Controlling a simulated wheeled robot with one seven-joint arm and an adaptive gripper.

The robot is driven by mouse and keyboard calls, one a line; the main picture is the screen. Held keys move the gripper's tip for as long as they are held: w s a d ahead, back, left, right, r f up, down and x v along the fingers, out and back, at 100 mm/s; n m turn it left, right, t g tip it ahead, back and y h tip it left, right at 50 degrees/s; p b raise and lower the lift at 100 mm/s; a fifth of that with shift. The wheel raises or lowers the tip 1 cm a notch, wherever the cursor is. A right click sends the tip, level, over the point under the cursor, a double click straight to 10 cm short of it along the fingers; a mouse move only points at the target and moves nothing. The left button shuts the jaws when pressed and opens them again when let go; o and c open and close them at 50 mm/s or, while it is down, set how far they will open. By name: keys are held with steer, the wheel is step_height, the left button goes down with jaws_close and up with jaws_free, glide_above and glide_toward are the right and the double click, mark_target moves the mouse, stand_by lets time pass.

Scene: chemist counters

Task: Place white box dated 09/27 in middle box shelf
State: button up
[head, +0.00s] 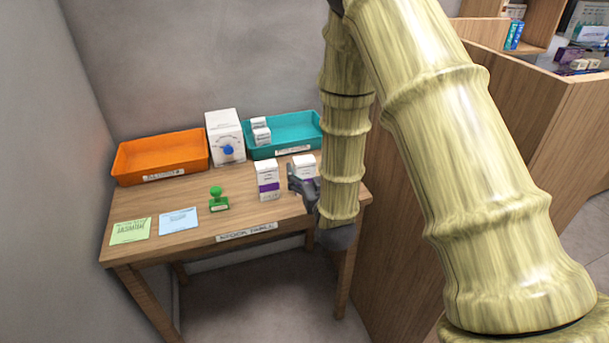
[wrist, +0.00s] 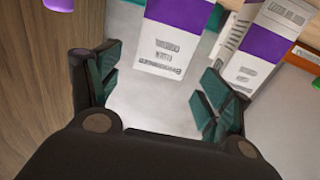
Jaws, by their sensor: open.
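Two white boxes with purple bands stand on the wooden table in the head view: a left one (head: 267,180) and a right one (head: 304,165), partly hidden by my gripper. The wrist view shows one white-and-purple box (wrist: 165,50) ahead of the gap between my fingers and another (wrist: 266,45) to its right. Their print is too small to read a date. My gripper (head: 303,187) is open and empty, beside the boxes at the table's right side; its spread fingers also show in the wrist view (wrist: 163,92). I cannot identify the middle box shelf.
A wooden counter (head: 400,230) stands close on the right.

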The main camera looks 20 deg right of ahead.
mark_target(306, 165)
steer(key=shift+w+d+f+p, duration=0.1)
steer(key=shift+w+p, duration=0.25)
steer(key=shift+w, duration=0.85)
steer(key=shift+w+d+p, duration=0.1)
steer(key=shift+w+p, duration=0.2)
steer(key=shift+w, duration=0.9)
steer(key=c, duration=1.5)
